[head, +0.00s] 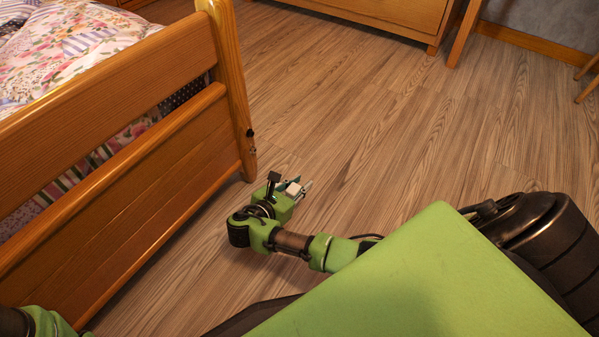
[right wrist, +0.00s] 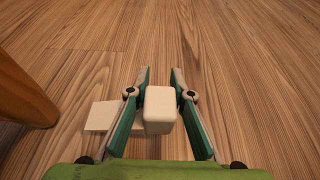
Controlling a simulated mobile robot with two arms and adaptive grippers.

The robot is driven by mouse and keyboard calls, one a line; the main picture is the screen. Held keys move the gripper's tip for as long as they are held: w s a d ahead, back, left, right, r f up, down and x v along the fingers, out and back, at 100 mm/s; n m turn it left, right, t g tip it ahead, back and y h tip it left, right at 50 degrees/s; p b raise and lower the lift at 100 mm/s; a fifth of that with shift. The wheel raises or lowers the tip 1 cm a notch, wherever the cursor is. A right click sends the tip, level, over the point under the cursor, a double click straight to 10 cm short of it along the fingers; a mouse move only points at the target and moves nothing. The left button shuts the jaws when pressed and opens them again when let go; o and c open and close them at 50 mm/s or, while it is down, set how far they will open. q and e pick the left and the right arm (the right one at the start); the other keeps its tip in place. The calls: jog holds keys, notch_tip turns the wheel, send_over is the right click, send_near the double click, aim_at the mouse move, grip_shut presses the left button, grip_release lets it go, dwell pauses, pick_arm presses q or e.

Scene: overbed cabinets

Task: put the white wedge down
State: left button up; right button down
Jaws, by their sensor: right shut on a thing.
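The white wedge (right wrist: 160,108) is between the two fingers of my right gripper (right wrist: 162,74) in the right wrist view and looks like a pale, rounded block. A flat pale piece (right wrist: 100,116) shows to the left, past the left finger; I cannot tell whether it is part of the wedge. In the head view my right gripper (head: 300,187) is low near the foot of the bed post, with the wedge (head: 293,189) small and light in it. The gripper is shut on the wedge. I cannot tell its exact height above the floor. My left gripper is out of view.
The wooden bed end (head: 120,180) stands left of my right gripper, its post (head: 232,90) close by. A wooden post or leg (right wrist: 22,90) shows at the left in the right wrist view. The wood floor (head: 400,120) is clear to the right, up to a wooden cabinet (head: 400,12).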

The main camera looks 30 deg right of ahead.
notch_tip(320, 180, down, 4)
jog(key=b, duration=0.3)
jog(key=shift+r, duration=0.25)
jog(key=c, duration=1.8)
grip_release()
